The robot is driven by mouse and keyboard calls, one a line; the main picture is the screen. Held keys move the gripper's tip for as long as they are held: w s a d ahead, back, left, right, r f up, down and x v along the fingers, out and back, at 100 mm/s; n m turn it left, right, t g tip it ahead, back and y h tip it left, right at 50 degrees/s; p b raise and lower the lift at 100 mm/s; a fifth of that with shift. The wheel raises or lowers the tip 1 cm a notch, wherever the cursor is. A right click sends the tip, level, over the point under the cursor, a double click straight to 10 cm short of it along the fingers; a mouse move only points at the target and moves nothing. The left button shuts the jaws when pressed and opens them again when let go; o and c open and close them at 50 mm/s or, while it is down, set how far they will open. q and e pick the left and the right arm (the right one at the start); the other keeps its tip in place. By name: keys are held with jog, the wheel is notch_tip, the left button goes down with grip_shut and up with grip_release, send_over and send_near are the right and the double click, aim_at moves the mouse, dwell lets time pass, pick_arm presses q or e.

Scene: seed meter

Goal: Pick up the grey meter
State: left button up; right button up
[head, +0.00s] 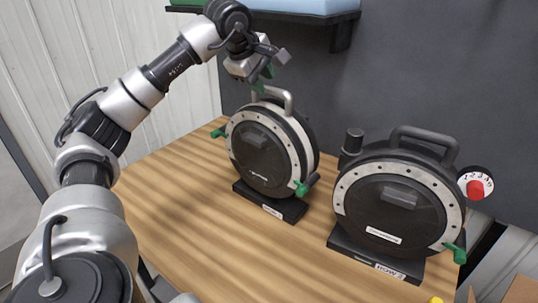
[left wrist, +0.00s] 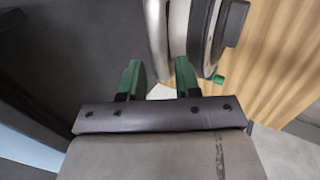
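Two round meters stand upright on the wooden table in the head view. The left meter (head: 265,155) has a light grey rim, a silver-grey handle (head: 288,100), a dark front disc and green knobs. The right meter (head: 395,205) has a dark body and a dark handle. My left gripper (head: 264,76) is just above the left meter's handle. In the left wrist view its green fingers (left wrist: 160,78) are apart, and the silver handle (left wrist: 156,35) lines up with the gap between them. I cannot tell whether they touch it. My right gripper is not in view.
The wooden table (head: 165,195) has free room left of the meters. A dark shelf (head: 345,20) with a light blue item on it juts out above. A red and white dial (head: 477,186) is on the dark wall panel at the right.

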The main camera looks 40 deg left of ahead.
aim_at(268, 87)
pick_arm(q)
jog(key=x, duration=0.4)
jog(key=shift+f+p, duration=0.15)
jog(key=shift+p, duration=0.25)
grip_shut()
dwell(0.9)
jog(key=shift+w+r, duration=0.1)
jog(key=shift+r, duration=0.3)
jog(key=shift+f, duration=0.1)
